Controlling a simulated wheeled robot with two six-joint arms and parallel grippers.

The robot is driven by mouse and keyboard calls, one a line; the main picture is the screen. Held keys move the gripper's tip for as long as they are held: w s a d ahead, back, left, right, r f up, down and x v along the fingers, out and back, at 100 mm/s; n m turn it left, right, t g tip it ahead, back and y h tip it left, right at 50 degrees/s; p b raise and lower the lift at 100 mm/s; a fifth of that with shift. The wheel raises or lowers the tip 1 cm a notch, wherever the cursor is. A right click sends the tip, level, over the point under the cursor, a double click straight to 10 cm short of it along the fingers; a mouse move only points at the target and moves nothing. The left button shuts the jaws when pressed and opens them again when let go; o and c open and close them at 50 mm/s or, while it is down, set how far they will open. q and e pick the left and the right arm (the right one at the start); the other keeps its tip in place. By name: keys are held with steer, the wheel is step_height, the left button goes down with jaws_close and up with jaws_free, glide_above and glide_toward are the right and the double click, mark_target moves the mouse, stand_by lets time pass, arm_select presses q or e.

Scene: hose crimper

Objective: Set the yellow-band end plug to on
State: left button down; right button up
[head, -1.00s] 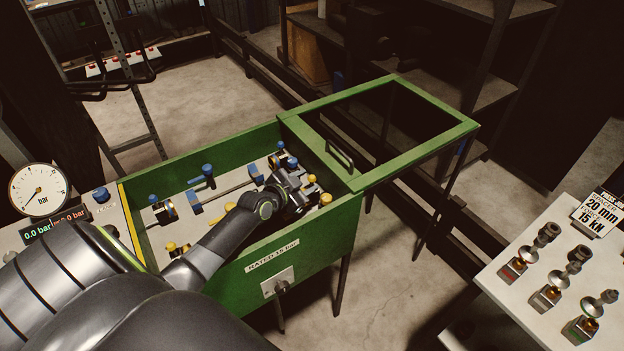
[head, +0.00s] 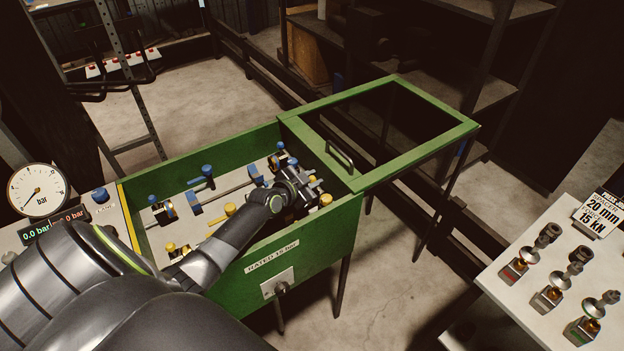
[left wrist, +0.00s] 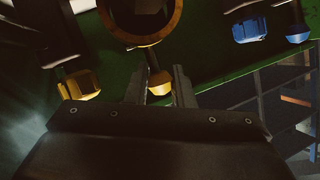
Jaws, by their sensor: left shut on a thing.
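The yellow-band end plug shows in the left wrist view as a yellow ring (left wrist: 143,43) around a dark body, with a short lever ending in a yellow knob (left wrist: 160,84). My left gripper (left wrist: 165,85) has one finger on each side of this knob and is shut on it. In the head view my left gripper (head: 305,188) reaches into the right end of the green box, and its wrist hides most of the plug. My right gripper is not in view.
The green box (head: 225,275) has its green-framed lid (head: 425,150) swung out to the right. Blue-knobbed fittings (head: 207,171) stand along its far side. A pressure gauge (head: 38,190) is at left. A white table (head: 500,295) with several fittings is at right.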

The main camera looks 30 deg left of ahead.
arm_select(q)
steer(key=shift+s+a+f+b, duration=0.1)
steer(key=shift+s+a+b, duration=0.2)
steer(key=shift+s, duration=0.5)
steer(key=shift+s+a+f+b, duration=0.1)
steer(key=shift+s+a, duration=0.25)
steer(key=shift+s, duration=0.4)
steer(key=c, duration=1.7)
jaws_free()
steer(key=o, duration=0.4)
steer(key=shift+s+r, duration=0.1)
steer(key=shift+s, duration=0.05)
steer(key=shift+r, duration=0.1)
steer(key=p+v, duration=0.2)
steer(key=v, duration=1.5)
steer(key=shift+s, duration=0.25)
steer(key=shift+a, duration=0.1)
